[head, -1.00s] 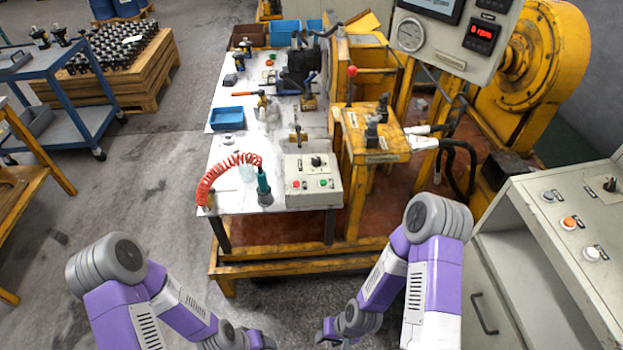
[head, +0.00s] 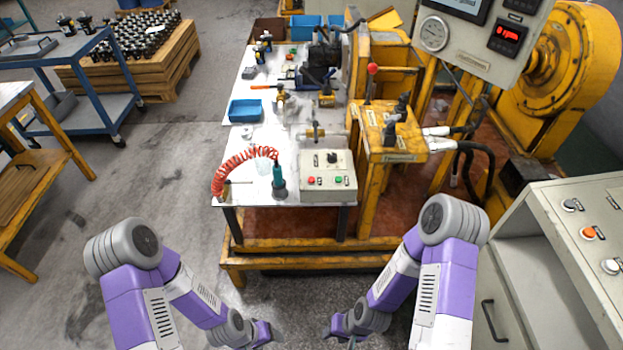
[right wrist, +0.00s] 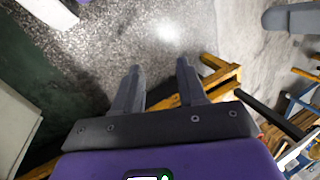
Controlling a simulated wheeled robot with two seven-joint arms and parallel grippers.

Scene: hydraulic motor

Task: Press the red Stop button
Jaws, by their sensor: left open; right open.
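A grey control box (head: 328,178) sits at the front right corner of the white worktable. On its face are a red button (head: 311,181), a green button (head: 338,180) and a black knob (head: 332,157). The button labels are too small to read. My left gripper (head: 277,333) and my right gripper (head: 330,338) are low at the bottom of the head view, in front of the table and well apart from the box. In the right wrist view, my right gripper (right wrist: 160,80) is open and empty, with floor beyond its fingers.
A coiled red hose with a teal tool (head: 278,185) stands left of the box. A blue bin (head: 245,111) lies further back. A yellow frame (head: 300,262) runs below the table front. A grey cabinet (head: 545,260) with an orange button (head: 588,233) stands at right.

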